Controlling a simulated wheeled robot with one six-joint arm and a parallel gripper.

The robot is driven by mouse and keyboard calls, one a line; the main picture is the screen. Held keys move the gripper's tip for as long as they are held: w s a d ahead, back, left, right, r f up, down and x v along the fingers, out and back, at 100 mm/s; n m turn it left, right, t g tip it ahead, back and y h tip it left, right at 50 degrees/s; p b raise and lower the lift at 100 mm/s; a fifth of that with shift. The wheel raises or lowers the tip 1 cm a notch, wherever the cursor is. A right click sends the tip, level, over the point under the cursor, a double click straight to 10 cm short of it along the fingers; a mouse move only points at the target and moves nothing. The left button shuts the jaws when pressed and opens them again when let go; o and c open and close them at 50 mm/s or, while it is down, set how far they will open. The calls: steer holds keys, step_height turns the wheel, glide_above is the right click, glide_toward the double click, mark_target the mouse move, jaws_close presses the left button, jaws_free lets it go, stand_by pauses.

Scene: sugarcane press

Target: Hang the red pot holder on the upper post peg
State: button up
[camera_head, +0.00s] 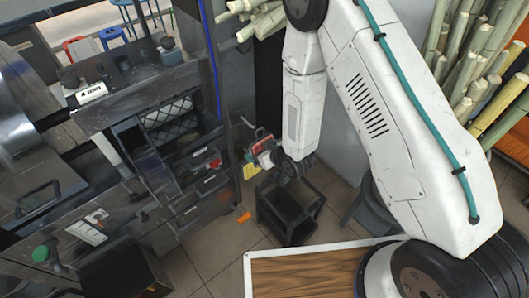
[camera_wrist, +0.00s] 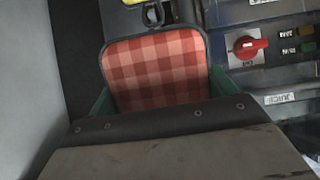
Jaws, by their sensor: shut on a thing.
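The red pot holder (camera_wrist: 155,65) is a red-checked square with a dark edge. It fills the middle of the wrist view, with a dark loop (camera_wrist: 153,15) at its top. My gripper (camera_wrist: 160,95) is shut on it; green finger parts show at both sides of its lower half. In the head view the pot holder (camera_head: 261,144) is a small red patch at the end of my arm, beside the press frame. I cannot make out the upper post peg in either view; whether the loop touches anything is unclear.
A grey panel with a red rotary switch (camera_wrist: 248,45) lies right of the pot holder. In the head view a black stool (camera_head: 290,210) stands below my gripper. A metal machine with shelves (camera_head: 180,140) stands left. Cane stalks (camera_head: 475,60) stand right. An orange piece (camera_head: 245,217) lies on the floor.

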steer(key=shift+w+a+f, duration=0.1)
steer(key=shift+w+a, duration=0.65)
steer(key=shift+w, duration=0.3)
steer(key=shift+w+a+f, duration=0.1)
steer(key=shift+w+a, duration=0.6)
steer(key=shift+w, duration=0.35)
steer(key=shift+w+a+f, duration=0.3)
steer(key=shift+w+f, duration=0.15)
steer(key=shift+w, duration=0.05)
steer(key=o, duration=0.8)
